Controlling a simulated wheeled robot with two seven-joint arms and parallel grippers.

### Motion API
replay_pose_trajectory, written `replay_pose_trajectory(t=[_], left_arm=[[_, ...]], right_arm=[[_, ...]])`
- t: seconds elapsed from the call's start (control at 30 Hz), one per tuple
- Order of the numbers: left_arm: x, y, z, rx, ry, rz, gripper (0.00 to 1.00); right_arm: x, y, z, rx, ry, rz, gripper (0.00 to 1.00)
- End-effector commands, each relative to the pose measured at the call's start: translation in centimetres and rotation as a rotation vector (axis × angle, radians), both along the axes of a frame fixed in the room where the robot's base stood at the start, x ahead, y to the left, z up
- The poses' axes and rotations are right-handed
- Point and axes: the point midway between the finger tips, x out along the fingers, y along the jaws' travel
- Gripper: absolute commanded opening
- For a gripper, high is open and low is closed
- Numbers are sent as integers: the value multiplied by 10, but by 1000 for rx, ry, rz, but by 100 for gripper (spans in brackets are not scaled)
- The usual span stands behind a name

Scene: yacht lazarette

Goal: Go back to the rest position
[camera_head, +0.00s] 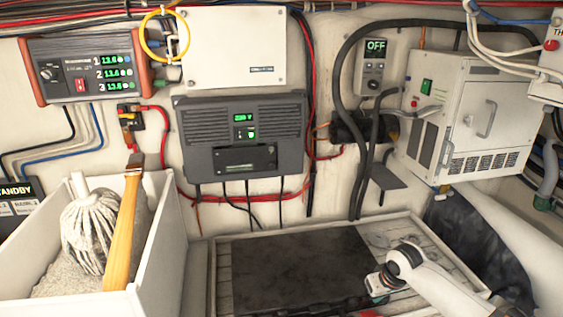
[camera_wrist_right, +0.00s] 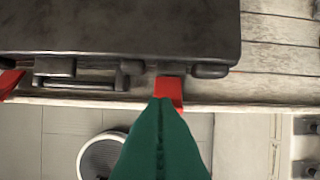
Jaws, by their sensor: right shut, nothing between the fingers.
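My right arm comes in from the lower right of the head view. Its right gripper (camera_head: 377,291) is low in the picture, by the right front part of a dark flat case (camera_head: 300,262). In the right wrist view the green fingers of the right gripper (camera_wrist_right: 163,102) are pressed together with a seam between them, and nothing shows between them. Their tips are close to a red latch (camera_wrist_right: 170,88) on the front edge of the case; I cannot tell whether they touch. My left gripper is not in view.
The case lies on a pale slatted bench with a raised rim (camera_head: 212,280). A white bin (camera_head: 160,235) with a mop head and wooden handle stands at the left. A white metal box (camera_head: 480,115) and dark cables (camera_head: 345,100) are on the wall. Some slats right of the case are bare.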

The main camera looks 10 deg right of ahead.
Motion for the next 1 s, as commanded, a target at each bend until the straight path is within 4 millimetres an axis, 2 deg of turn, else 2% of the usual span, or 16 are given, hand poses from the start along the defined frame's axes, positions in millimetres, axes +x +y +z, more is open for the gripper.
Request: replay_pose_trajectory(t=[0.17,0.2,0.3,0.43,0.57,0.7,1.0], left_arm=[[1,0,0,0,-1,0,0],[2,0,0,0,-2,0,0],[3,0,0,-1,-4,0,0],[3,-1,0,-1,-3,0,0],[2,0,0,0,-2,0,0],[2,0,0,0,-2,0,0],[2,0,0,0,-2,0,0]], right_arm=[[-53,69,-37,25,19,145,0],[-69,86,-43,34,18,176,0],[-108,120,-51,53,5,238,0],[-158,149,-52,74,-17,270,0],[-205,160,-44,80,-39,254,0],[-241,155,-33,65,-50,209,0],[-292,135,-14,18,-43,119,0]])
